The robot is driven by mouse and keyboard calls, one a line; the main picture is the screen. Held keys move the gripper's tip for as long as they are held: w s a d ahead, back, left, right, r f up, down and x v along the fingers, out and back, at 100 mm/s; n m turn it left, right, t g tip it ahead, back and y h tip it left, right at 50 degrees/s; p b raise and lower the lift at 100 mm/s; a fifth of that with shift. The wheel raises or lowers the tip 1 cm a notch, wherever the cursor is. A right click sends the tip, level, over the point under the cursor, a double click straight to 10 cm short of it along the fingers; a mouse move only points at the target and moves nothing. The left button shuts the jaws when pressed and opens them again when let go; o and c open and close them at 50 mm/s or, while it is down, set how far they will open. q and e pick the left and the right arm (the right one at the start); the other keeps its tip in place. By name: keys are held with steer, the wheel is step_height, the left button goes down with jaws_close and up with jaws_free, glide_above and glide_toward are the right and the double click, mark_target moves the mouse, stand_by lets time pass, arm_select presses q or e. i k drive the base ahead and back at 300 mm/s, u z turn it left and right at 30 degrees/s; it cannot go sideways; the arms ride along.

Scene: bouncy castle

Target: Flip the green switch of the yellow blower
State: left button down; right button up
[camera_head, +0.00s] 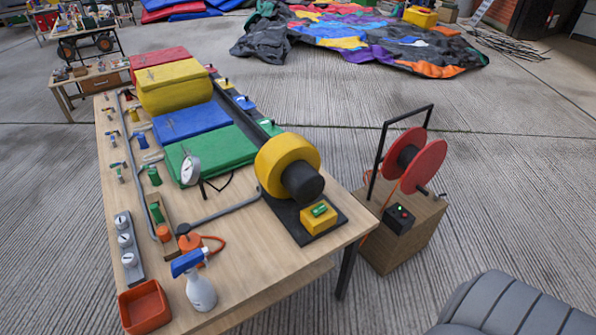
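The yellow blower (281,160) stands on a black base plate near the right front end of the wooden workbench. Its dark grey outlet (303,183) points toward me. In front of the outlet, a small yellow box (319,221) on the same plate carries the green switch (319,209). The switch is too small to tell which way it is set. Neither of my grippers shows in the head view, and nothing touches the blower or the switch.
The workbench (262,262) also holds a spray bottle (200,287), an orange-red tray (145,307), a round gauge (190,170) and coloured folded mats (212,150). A red cable reel (420,165) stands on a wooden crate to the right. Open concrete floor surrounds the bench.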

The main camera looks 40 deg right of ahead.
mark_target(317, 211)
steer(key=k, duration=0.45)
steer(key=z, duration=1.8)
steer(key=i, duration=1.1)
steer(key=u, duration=2.3)
